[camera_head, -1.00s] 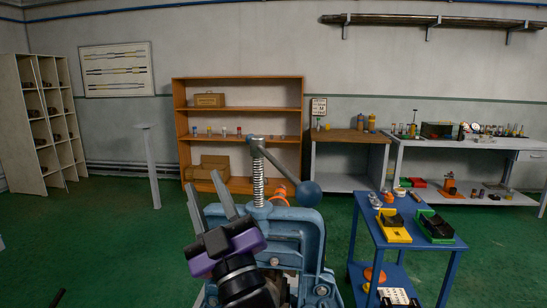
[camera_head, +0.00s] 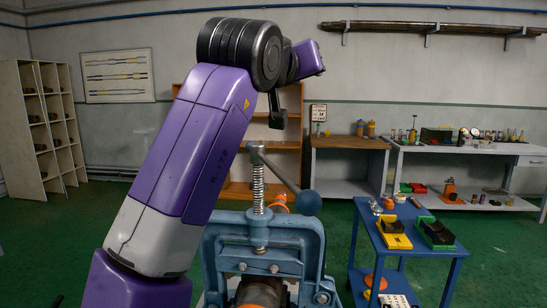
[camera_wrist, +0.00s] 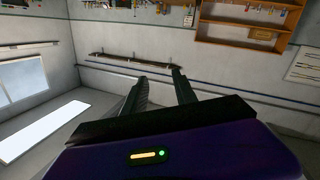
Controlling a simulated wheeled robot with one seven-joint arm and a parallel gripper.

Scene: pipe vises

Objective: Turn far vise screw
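A blue pipe vise (camera_head: 262,245) stands upright just in front of me in the head view. Its threaded screw (camera_head: 258,188) rises from the top crosspiece. A slanting handle bar (camera_head: 276,170) crosses the screw top and ends low at the right in a dark blue ball (camera_head: 308,203). Only this vise is plainly seen. My gripper (camera_wrist: 158,77) shows two dark fingers spread apart and empty in the wrist view, with wall and shelves beyond. In the head view my arm is folded up left of and above the vise, clear of the handle; the fingertips are not distinguishable there.
A blue side table (camera_head: 423,252) with yellow and green holders stands right of the vise. A wooden shelf unit (camera_head: 238,190) stands behind, partly hidden by my arm. A workbench (camera_head: 347,142) and a long bench with tools are at the back right. Green floor is open at left.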

